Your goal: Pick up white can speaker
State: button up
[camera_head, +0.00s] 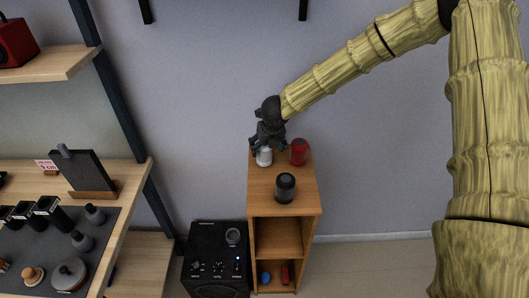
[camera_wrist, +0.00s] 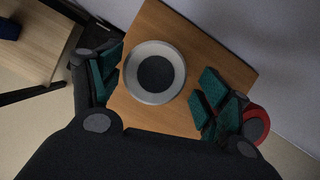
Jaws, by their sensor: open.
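The white can speaker (camera_head: 264,157) stands upright on top of a narrow wooden cabinet (camera_head: 259,191), near its back left. In the wrist view the white can speaker (camera_wrist: 154,72) is seen from above as a pale ring with a dark round top. My gripper (camera_head: 267,144) is right above it in the head view, pointing down. In the wrist view my gripper (camera_wrist: 158,88) has its green-padded fingers spread on either side of the can, with gaps showing. It is open and holds nothing.
A red can (camera_head: 299,152) stands close to the right of the white one; in the wrist view the red can (camera_wrist: 256,124) sits beside the right finger. A black can speaker (camera_head: 286,188) is nearer the cabinet's front. A black speaker box (camera_head: 216,262) and a shelf unit (camera_head: 122,196) are left.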

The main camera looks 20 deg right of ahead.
jog(key=shift+w+a+p+x, duration=0.15)
jog(key=shift+p+x, duration=0.3)
jog(key=shift+x, duration=0.5)
jog(key=shift+w+a+p+x, duration=0.15)
jog(key=shift+p+x, duration=0.3)
jog(key=shift+x, duration=0.5)
jog(key=shift+w+f, duration=0.15)
jog(key=shift+f, duration=0.4)
jog(key=c, duration=1.3)
